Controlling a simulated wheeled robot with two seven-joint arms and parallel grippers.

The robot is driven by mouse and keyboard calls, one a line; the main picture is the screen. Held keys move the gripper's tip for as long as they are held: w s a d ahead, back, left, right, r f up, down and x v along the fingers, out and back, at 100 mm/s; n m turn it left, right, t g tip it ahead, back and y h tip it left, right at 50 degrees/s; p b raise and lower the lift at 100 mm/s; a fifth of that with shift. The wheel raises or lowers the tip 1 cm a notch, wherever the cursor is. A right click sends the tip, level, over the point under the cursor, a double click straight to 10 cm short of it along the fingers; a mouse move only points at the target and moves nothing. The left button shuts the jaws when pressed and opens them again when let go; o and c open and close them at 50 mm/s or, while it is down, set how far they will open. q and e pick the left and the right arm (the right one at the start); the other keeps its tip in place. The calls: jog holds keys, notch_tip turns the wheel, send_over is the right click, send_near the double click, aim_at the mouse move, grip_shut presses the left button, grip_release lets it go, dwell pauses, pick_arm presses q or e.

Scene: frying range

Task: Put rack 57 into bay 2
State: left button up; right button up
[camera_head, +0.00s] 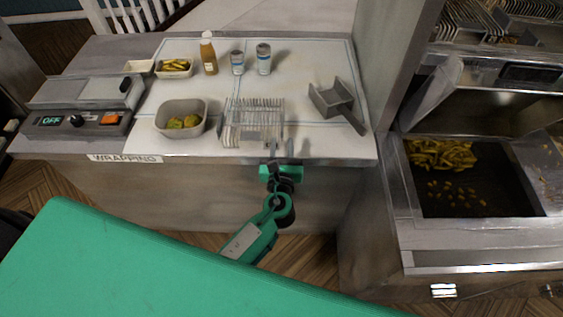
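A wire rack (252,122) with upright wires stands on the wrapping counter, right of a grey bin; no number is readable on it, so I cannot tell whether it is rack 57. My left gripper (281,148) is at the counter's front edge, just in front of the wire rack's right end. Its two fingers point toward the counter and stand apart, with nothing seen between them. More wire racks (480,20) show above the fryer unit at the top right, cut by the frame. No marking of bay 2 is readable. My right gripper is not in view.
Left of the rack stand a grey bin (181,118) and a wrapping machine (80,121). Bottle (209,56), two shakers (264,58) and a grey scoop (333,99) are behind and right. A wall panel (378,70) separates the counter from the fries tray (470,195).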

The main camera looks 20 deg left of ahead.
pick_arm(q)
jog(key=b+v, duration=0.1)
jog(key=v, duration=0.4)
jog(key=s+a+f+n+g+h, duration=0.1)
jog(key=s+f+n+g, duration=0.25)
jog(key=f, duration=0.85)
jog(key=s+a+f+n+g+h, duration=0.1)
jog(key=s+f+n+g+h, duration=0.2)
jog(key=f, duration=1)
jog(key=s+a+f+n+g, duration=0.25)
jog(key=s+f+n, duration=0.25)
jog(key=f, duration=0.7)
jog(key=s+a+f+n+g, duration=0.2)
jog(key=s+f+n, duration=0.4)
jog(key=s, duration=0.4)
jog(key=s+a+f+n+g, duration=0.2)
jog(key=s+f+n, duration=0.4)
jog(key=s, duration=0.5)
jog(key=s+a+f+n+g+h, duration=0.1)
jog(key=s+a+f+n+g, duration=0.2)
jog(key=s+f+n, duration=0.4)
jog(key=s, duration=0.4)
jog(key=shift+f, duration=0.15)
